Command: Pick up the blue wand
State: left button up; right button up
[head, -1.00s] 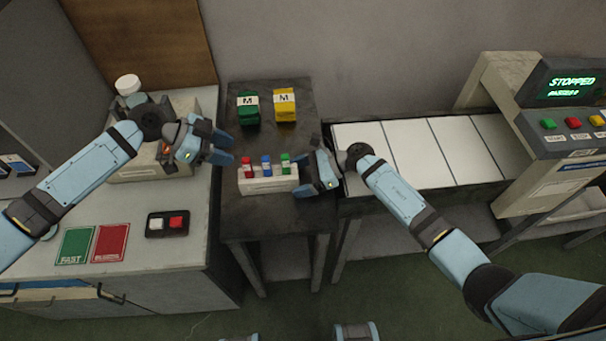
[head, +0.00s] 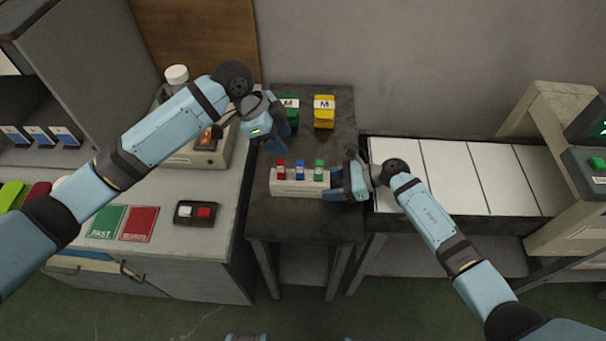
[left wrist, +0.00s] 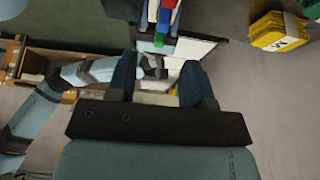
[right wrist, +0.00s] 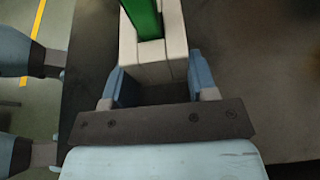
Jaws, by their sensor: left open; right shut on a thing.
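The blue wand (head: 300,171) stands upright in a white rack (head: 290,189), between the red wand (head: 281,169) and the green wand (head: 319,171). In the left wrist view the blue wand (left wrist: 163,19) shows near the top edge. My left gripper (head: 281,139) is open and empty, behind and above the rack, apart from the wands. My right gripper (head: 335,185) is shut on the rack's right end. In the right wrist view the white rack (right wrist: 151,70) sits between its fingers, with the green wand (right wrist: 143,18) just beyond.
A green box (head: 290,112), partly covered by my left gripper, and a yellow box (head: 324,115) stand behind the rack on the dark table (head: 270,222). A conveyor (head: 455,175) lies to the right. A counter with a two-button box (head: 196,213) is at left.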

aim_at(299, 161)
pick_arm(q)
jog(key=shift+w+d+r+y, duration=0.1)
jog(key=shift+d+r+y, duration=0.15)
jog(key=shift+r+y, duration=0.15)
jog(key=x, duration=1.1)
jog(key=shift+w+f, duration=0.1)
jog(key=shift+f, duration=0.35)
grip_shut()
